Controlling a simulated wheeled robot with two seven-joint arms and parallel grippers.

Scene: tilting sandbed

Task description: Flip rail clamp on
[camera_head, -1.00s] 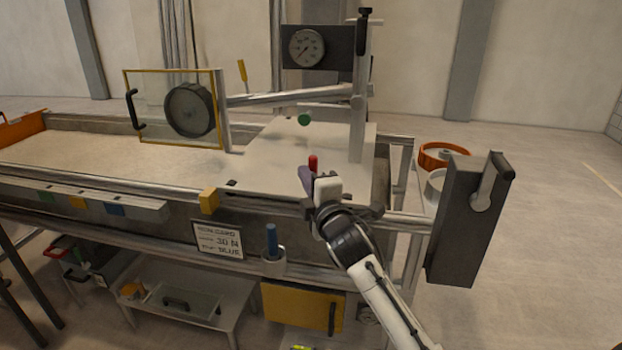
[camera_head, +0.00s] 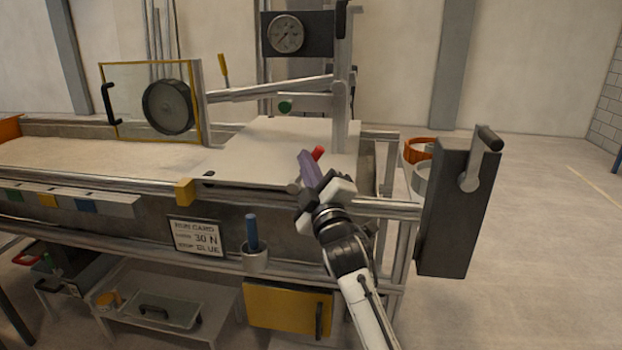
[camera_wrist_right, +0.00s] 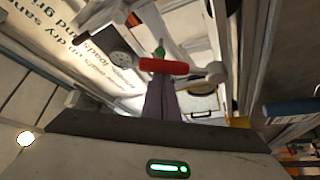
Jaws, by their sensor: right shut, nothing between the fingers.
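The clamp's red handle (camera_head: 318,153) shows at the front edge of the pale plate, behind my right gripper, slanting up to the right. In the right wrist view the red handle (camera_wrist_right: 163,66) lies crosswise just beyond my fingertips, with a pale round part at its right end. The rest of the clamp is hidden by my gripper in the head view. My right gripper (camera_head: 308,162) has purple fingers, shut with nothing between them, close to the handle. I cannot tell whether they touch it. My left gripper is in neither view.
The front rail (camera_head: 385,207) runs beside my right wrist to a dark box with a crank (camera_head: 458,205). A yellow block (camera_head: 185,192) sits on the rail to the left. A cup (camera_head: 255,258) with a blue rod hangs below. The pale plate (camera_head: 262,150) is clear.

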